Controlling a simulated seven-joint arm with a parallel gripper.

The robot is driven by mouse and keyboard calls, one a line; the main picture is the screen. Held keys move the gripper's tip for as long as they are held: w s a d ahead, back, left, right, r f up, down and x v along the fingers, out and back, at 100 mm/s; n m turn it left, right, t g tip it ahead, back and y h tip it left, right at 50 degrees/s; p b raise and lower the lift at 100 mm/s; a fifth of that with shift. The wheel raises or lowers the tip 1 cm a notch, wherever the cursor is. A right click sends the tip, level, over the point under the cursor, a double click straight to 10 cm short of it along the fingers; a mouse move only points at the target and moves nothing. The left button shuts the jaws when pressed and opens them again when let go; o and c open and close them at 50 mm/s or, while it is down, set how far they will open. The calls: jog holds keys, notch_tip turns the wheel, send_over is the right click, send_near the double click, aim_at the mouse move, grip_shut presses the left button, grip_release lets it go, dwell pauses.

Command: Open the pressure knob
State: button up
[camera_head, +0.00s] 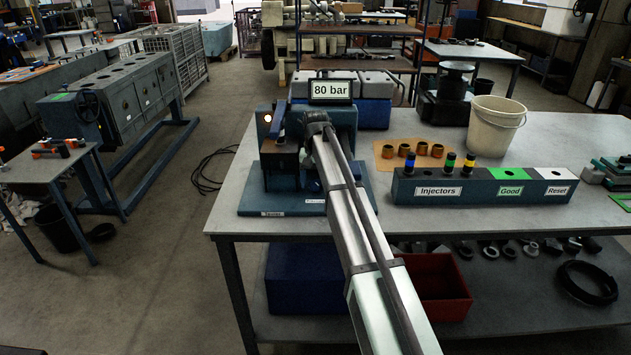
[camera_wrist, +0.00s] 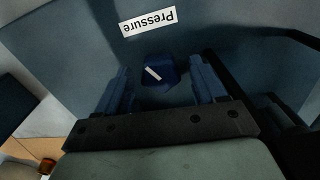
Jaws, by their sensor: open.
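The pressure knob (camera_wrist: 158,72) shows in the wrist view as a small dark blue knob with a white line across its face, tilted diagonally. It sits on a blue-grey surface below an upside-down "Pressure" label (camera_wrist: 148,20). My gripper (camera_wrist: 160,82) is open, with one finger on each side of the knob and a visible gap on both sides. In the head view, the blue tester (camera_head: 283,165) stands on the table under a display reading "80 bar" (camera_head: 331,90).
A rack (camera_head: 480,187) labelled Injectors, Good and Reset stands right of the tester, with several injectors at its left end. A white bucket (camera_head: 495,122) and a brown mat with several rings (camera_head: 385,163) are behind it. The table's front right (camera_head: 540,219) is bare.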

aim_at(316, 183)
jog(key=shift+c, duration=0.3)
jog(key=c, duration=1)
jog(key=shift+n, duration=0.8)
jog(key=o, duration=1.1)
jog(key=shift+c, duration=0.2)
jog(key=shift+r, duration=0.1)
notch_tip(316, 183, up, 14)
